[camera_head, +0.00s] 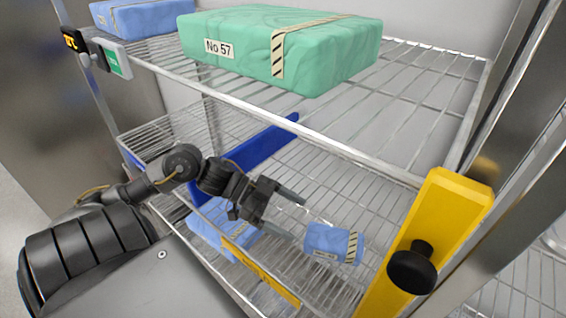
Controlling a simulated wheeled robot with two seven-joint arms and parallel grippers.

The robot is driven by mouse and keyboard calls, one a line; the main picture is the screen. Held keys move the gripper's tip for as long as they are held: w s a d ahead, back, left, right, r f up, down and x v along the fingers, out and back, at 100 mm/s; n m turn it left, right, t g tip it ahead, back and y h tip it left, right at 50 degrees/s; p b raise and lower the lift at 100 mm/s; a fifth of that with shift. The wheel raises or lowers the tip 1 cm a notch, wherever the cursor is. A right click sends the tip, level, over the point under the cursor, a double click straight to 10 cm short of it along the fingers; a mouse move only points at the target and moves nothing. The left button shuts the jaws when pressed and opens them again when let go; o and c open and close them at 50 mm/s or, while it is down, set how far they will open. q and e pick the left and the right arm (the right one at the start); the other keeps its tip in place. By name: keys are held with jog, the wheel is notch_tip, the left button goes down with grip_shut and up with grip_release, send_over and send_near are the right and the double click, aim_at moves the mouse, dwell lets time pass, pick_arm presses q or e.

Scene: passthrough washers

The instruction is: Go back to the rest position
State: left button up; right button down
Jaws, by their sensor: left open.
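My left gripper (292,214) is in the middle of the view, reaching in from the left between the upper and lower wire shelves. Its two fingers are apart with nothing between them. A small blue wrapped pack (331,243) with a striped tape lies on the lower shelf just beyond the fingertips, apart from them as far as I can see. Another blue pack (222,232) lies to the left, partly hidden by my left arm. My right gripper is not in view.
A green wrapped pack (330,50) labelled No 57 and a blue pack (140,17) sit on the upper wire shelf (420,115). A yellow post with a black knob (412,268) stands at the right. A blue bar (255,150) lies behind my arm.

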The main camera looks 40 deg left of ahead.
pick_arm(q)
jog(key=shift+v, duration=0.8)
